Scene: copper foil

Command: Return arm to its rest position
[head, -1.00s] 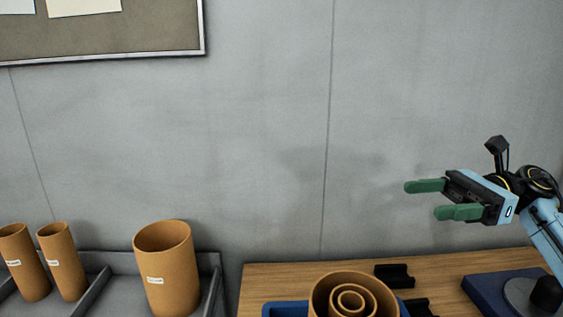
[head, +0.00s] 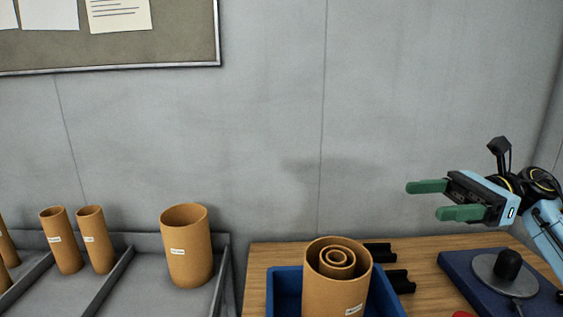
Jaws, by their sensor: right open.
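My right gripper (head: 437,201) comes in from the right edge on its light blue arm. Its two green fingers point left and stand apart with nothing between them. It hangs in the air in front of the grey wall, above the right part of the wooden table. My left gripper is not in view. A large cardboard tube (head: 337,289) stands upright at the bottom centre, with smaller tubes nested inside it. It stands in a blue tray (head: 284,287) on the table.
Black holders (head: 399,281) lie right of the tray. A dark blue base (head: 459,266) with a grey disc and black knob (head: 508,264) sits farther right. Several labelled tubes, one wide (head: 187,246), stand in a grey divided rack (head: 138,270) at left. A pinboard (head: 180,47) hangs above.

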